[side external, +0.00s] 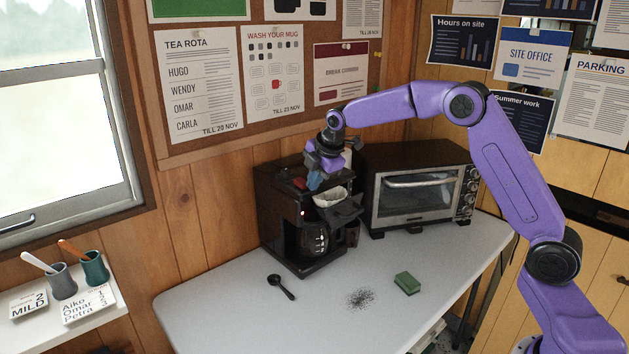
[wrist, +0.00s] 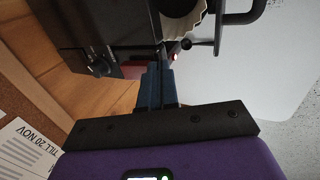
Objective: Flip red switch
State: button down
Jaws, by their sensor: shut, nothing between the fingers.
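The black coffee maker (side external: 275,214) stands at the back of the table. In the wrist view the fingers (wrist: 160,72) are together and empty. A dark red patch (wrist: 132,71) shows beside them, partly hidden. I cannot tell whether the fingers touch the switch or which way it is set.
An open filter basket (side external: 330,196) with a paper filter juts out above the glass carafe (side external: 314,238). A toaster oven (side external: 415,190) stands close on the right. A black scoop (side external: 281,287), spilled grounds (side external: 360,298) and a green sponge (side external: 407,283) lie in front.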

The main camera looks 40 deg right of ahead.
jog(key=shift+w, duration=0.1)
jog(key=shift+w+r+g, duration=0.35)
jog(key=shift+w+g, duration=0.2)
jog(key=shift+g, duration=0.05)
jog(key=shift+r, duration=0.1)
jog(key=shift+r, duration=0.7)
jog(key=shift+s, duration=0.1)
